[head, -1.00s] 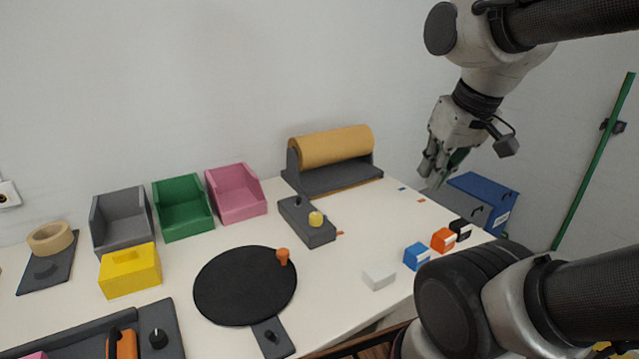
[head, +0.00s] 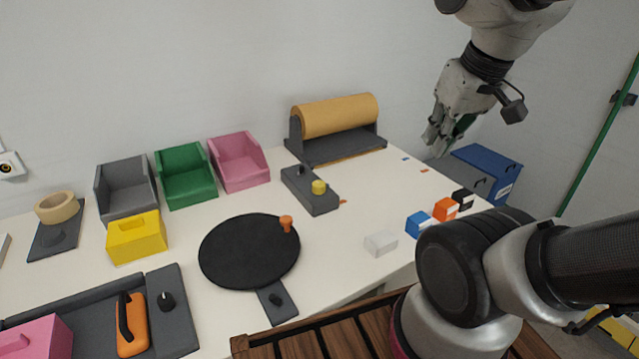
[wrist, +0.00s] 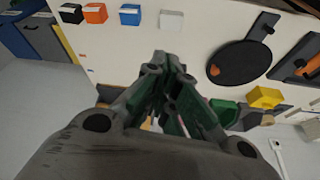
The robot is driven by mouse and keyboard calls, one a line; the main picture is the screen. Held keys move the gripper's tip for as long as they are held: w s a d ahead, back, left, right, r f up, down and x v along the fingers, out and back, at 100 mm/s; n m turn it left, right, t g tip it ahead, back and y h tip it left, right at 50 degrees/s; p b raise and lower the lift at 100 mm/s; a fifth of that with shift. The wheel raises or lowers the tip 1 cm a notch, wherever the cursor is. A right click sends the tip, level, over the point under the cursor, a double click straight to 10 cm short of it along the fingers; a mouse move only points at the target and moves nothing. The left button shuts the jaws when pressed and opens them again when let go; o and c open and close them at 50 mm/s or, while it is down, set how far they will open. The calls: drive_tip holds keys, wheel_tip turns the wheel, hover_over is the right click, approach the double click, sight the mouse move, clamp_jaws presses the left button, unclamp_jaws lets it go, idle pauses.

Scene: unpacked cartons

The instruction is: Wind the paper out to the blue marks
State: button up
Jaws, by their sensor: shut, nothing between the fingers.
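A roll of brown paper (head: 338,115) lies in a dark holder (head: 325,153) against the wall at the back. A thin strip of brown shows along the holder's front edge. A small blue mark (head: 405,159) is on the white table right of the holder; I cannot make out a second one. A black disc (head: 249,251) has an orange knob (head: 286,223). My gripper (head: 435,145) is shut and empty, raised above the table's right end; its fingers (wrist: 172,62) also show in the wrist view.
Blue, orange and black blocks (head: 446,210) and a white block (head: 381,243) stand near the right edge. Grey, green and pink bins (head: 238,163) line the wall. A blue box (head: 485,168) stands beyond the table.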

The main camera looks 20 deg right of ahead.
drive_tip(key=o, duration=0.3)
drive_tip(key=shift+a, duration=0.1)
drive_tip(key=o, duration=0.4)
drive_tip(key=shift+w+a+f, duration=0.15)
drive_tip(key=shift+f, duration=0.25)
drive_tip(key=shift+c, duration=0.2)
drive_tip(key=o, duration=0.5)
drive_tip(key=shift+w+a+f+n+g, duration=0.2)
drive_tip(key=shift+w+a+f+g, duration=0.05)
drive_tip(key=shift+w+f+g, duration=0.3)
drive_tip(key=shift+w+a+f+n+g, duration=0.25)
drive_tip(key=shift+w+f+g, duration=0.25)
drive_tip(key=shift+f, duration=0.15)
drive_tip(key=n+g, duration=0.2)
drive_tip(key=n, duration=1.3)
hover_over(318, 184)
wheel_tip(318, 184, down, 14)
drive_tip(key=shift+f, duration=0.2)
drive_tip(key=shift+w+n, duration=0.1)
drive_tip(key=shift+n, duration=0.25)
drive_tip(key=shift+f+n, duration=0.1)
drive_tip(key=shift+n, duration=0.2)
drive_tip(key=shift+f, duration=0.3)
wheel_tip(318, 184, down, 7)
